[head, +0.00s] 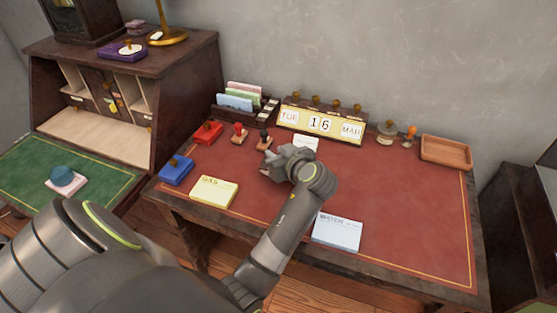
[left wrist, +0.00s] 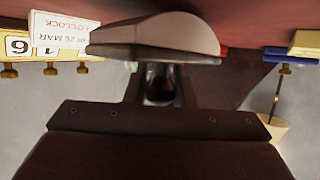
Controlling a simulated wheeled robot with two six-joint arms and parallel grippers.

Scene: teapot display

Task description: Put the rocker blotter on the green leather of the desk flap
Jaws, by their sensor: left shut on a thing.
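My left gripper (head: 276,167) is over the left-middle part of the red desk, its wrist and forearm reaching in from below. In the left wrist view the rocker blotter (left wrist: 155,35), a half-round block with a pale curved face, lies across the fingertips. The gripper is shut on it. In the head view I cannot make the blotter out behind the gripper. The green leather (head: 108,165) of the desk flap is at the far left, lower front of the dark bureau. My right gripper is not in view.
A teal round thing (head: 63,175) on a pale block stands on the green leather. A blue box (head: 177,170), a yellow card block (head: 214,191) and a red box (head: 208,132) lie between gripper and bureau. Stamps (head: 240,135) and a calendar (head: 321,124) stand behind.

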